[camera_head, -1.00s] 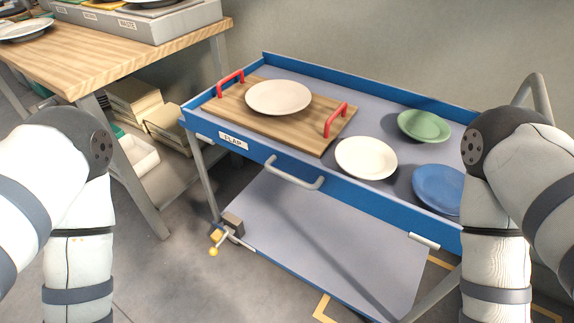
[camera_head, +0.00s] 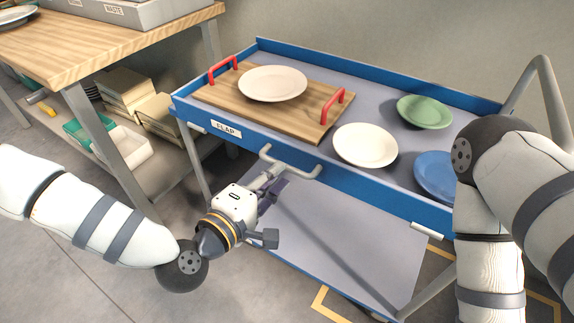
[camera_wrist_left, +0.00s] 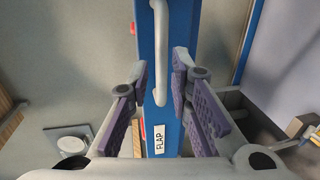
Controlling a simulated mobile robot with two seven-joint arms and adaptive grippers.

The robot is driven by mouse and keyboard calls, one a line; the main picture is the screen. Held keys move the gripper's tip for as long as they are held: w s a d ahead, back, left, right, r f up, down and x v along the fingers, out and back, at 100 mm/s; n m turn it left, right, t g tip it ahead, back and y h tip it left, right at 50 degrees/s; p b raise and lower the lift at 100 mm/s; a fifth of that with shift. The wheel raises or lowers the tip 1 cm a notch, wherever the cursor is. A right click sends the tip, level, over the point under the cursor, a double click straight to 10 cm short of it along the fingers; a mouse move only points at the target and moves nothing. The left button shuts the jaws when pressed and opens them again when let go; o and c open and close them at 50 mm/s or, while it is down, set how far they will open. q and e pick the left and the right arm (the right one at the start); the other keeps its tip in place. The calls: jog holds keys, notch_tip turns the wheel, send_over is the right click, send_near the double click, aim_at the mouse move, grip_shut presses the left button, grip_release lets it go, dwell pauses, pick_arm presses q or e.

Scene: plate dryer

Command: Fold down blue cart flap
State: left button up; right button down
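The blue cart flap (camera_head: 350,189) stands upright as the front wall of the cart's top tray, with a white FLAP label (camera_head: 227,130) at its left. Its grey bar handle (camera_head: 300,170) sticks out from the front. My left gripper (camera_head: 274,184) is just below and in front of the handle's left part. Whether a pad touches the handle is unclear. My right gripper is out of view.
The tray holds a wooden board (camera_head: 215,95) with red handles and a white plate (camera_head: 273,83), plus white (camera_head: 365,145), green (camera_head: 424,111) and blue (camera_head: 436,175) plates. A lower shelf (camera_head: 350,245) lies under the flap. A wooden table (camera_head: 130,42) stands left.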

aim_at(287, 167)
pick_arm(q)
jog(key=x, duration=0.5)
jog(key=shift+s+f, duration=0.1)
jog(key=shift+c, duration=0.5)
grip_shut()
